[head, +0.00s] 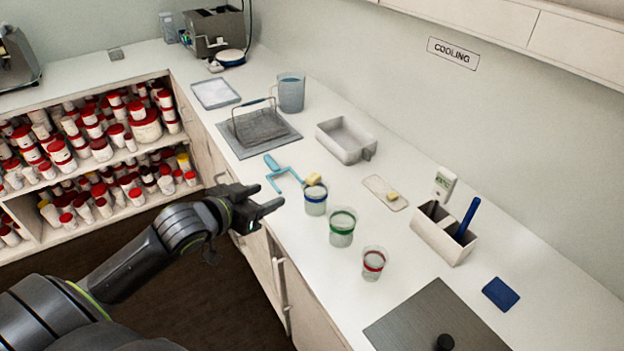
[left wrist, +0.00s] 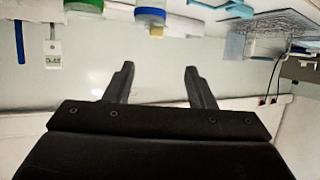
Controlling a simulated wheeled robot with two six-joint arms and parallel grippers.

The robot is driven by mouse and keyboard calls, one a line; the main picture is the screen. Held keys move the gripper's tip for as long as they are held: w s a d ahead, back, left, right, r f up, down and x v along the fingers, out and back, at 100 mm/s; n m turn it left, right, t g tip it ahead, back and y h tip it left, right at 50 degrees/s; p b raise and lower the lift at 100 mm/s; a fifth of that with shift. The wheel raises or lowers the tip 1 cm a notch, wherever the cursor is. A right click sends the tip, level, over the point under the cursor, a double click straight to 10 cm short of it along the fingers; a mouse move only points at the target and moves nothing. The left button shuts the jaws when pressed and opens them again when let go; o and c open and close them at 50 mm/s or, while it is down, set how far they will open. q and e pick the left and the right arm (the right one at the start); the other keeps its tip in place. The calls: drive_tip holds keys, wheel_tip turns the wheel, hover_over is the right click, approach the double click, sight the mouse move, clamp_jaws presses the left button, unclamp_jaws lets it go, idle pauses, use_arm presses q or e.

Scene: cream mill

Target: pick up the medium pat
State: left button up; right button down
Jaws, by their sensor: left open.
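Two yellow pats show. One pat (head: 313,179) is at the back rim of the blue-banded cup (head: 316,200); I cannot tell whether it touches the cup. It also shows in the left wrist view (left wrist: 156,32). A smaller-looking pat (head: 392,196) lies on a small flat dish (head: 376,183) to the right. The frames do not tell which is the medium one. My left gripper (head: 270,195) is open and empty, left of the blue-banded cup at the counter's front edge. Its two fingers stand apart in the left wrist view (left wrist: 160,67). My right gripper is not in view.
A green-banded cup (head: 342,228) and red-banded cup (head: 373,264) stand to the right. A light blue tool (head: 283,170) lies beside the first pat. Behind are a wire rack (head: 260,124), a jug (head: 291,92) and a white tray (head: 331,146). A holder (head: 432,237) stands right.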

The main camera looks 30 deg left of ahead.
sight(303, 192)
use_arm(q)
drive_tip(key=x, duration=0.4)
drive_tip(key=p+x, duration=0.1)
drive_tip(key=x, duration=0.4)
drive_tip(key=p+x, duration=0.1)
drive_tip(key=x, duration=0.3)
drive_tip(key=shift+w+d+f, duration=0.1)
drive_tip(key=shift+w+d, duration=0.15)
drive_tip(key=shift+d, duration=0.05)
drive_tip(key=shift+w+f, duration=0.35)
drive_tip(key=shift+w, duration=0.15)
clamp_jaws()
wheel_tip(303, 192, up, 10)
drive_tip(key=shift+b, duration=0.45)
